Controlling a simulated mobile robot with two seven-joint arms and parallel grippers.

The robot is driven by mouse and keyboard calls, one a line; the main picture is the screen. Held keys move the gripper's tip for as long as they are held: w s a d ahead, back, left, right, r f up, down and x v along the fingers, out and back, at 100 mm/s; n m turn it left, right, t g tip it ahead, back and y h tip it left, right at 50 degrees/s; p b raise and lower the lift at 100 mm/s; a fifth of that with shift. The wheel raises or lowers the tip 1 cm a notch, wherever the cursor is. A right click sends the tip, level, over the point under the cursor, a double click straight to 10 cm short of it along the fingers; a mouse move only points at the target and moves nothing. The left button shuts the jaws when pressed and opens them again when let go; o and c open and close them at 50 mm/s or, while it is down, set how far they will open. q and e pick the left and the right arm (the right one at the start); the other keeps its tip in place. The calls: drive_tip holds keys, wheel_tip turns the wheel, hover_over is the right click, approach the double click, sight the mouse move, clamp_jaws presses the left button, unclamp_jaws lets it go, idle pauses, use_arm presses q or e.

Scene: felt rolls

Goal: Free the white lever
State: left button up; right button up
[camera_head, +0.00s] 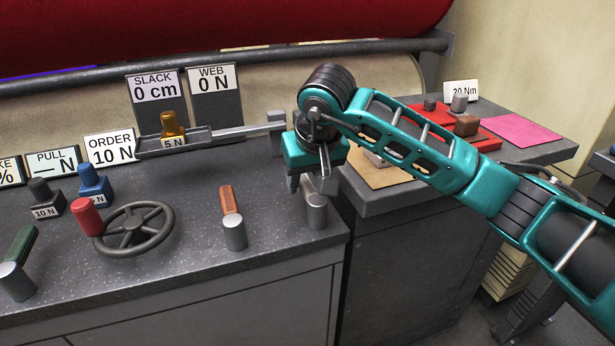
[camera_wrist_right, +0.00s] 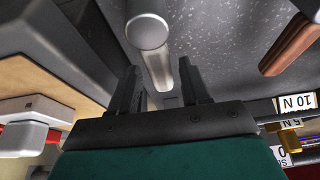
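The white lever (camera_wrist_right: 158,65) shows in the right wrist view as a pale bar running back from a round grey pivot post (camera_wrist_right: 147,31). In the head view the post (camera_head: 316,212) stands at the right end of the grey counter, and my right gripper covers most of the lever. My right gripper (camera_head: 310,184) points down over the lever. In the wrist view its two dark fingers (camera_wrist_right: 160,88) are apart, with the lever's far part between them and gaps on both sides. Finger contact with the lever is not visible. My left gripper is not in view.
An orange-handled lever (camera_head: 230,203), a handwheel (camera_head: 134,229) and a green-handled lever (camera_head: 20,247) stand along the counter to the left. A beam with a brass weight (camera_head: 172,124) lies behind. A lower side cabinet (camera_head: 390,200) holds a red tray (camera_head: 480,141) and a pink sheet (camera_head: 515,131).

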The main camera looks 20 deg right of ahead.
clamp_jaws()
idle(0.4)
